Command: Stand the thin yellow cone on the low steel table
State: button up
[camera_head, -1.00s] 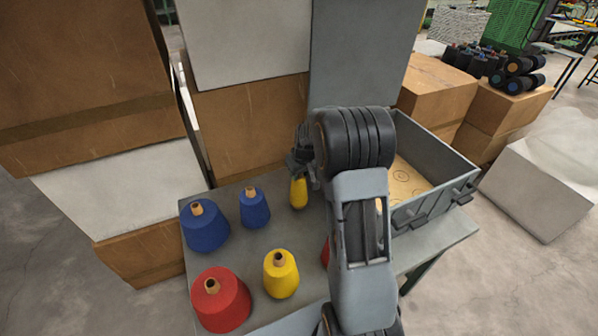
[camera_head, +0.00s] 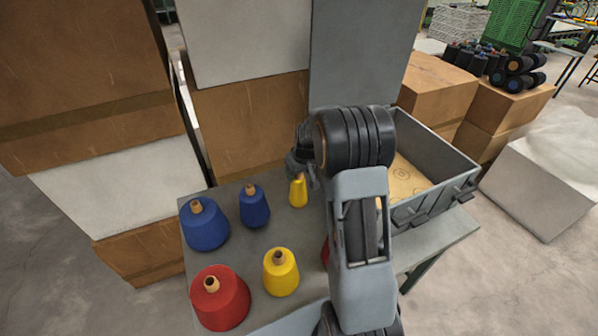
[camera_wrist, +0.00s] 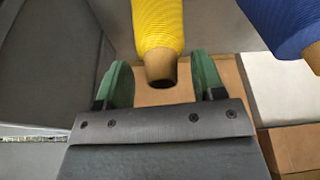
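The thin yellow cone (camera_head: 298,194) is at the back of the grey steel table (camera_head: 250,236), and its base appears to be on the tabletop. My gripper (camera_head: 300,166) is just above and behind its tip. In the wrist view the yellow cone (camera_wrist: 158,25) has its brown tip between the two green fingertips of my gripper (camera_wrist: 162,82). Gaps show on both sides of the tip, so the fingers are open and not touching it. Part of the gripper is hidden behind my wrist in the head view.
A small blue cone (camera_head: 254,206), a large blue cone (camera_head: 204,225), a red cone (camera_head: 220,300) and a thicker yellow cone (camera_head: 281,273) share the table. A grey bin (camera_head: 440,190) stands at right. Stacked boxes (camera_head: 250,120) rise behind.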

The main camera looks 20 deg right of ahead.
jog(key=v, duration=1.3)
jog(key=shift+r, duration=0.4)
jog(key=s+a, duration=0.4)
jog(key=s, duration=0.3)
jog(key=s+a+r+p, duration=0.1)
jog(key=s+a, duration=0.2)
jog(key=s, duration=0.4)
jog(key=s+a+m, duration=0.1)
jog(key=s+a, duration=0.3)
jog(key=s, duration=0.3)
jog(key=shift+a+r+p, duration=0.3)
jog(key=shift+r+p, duration=0.05)
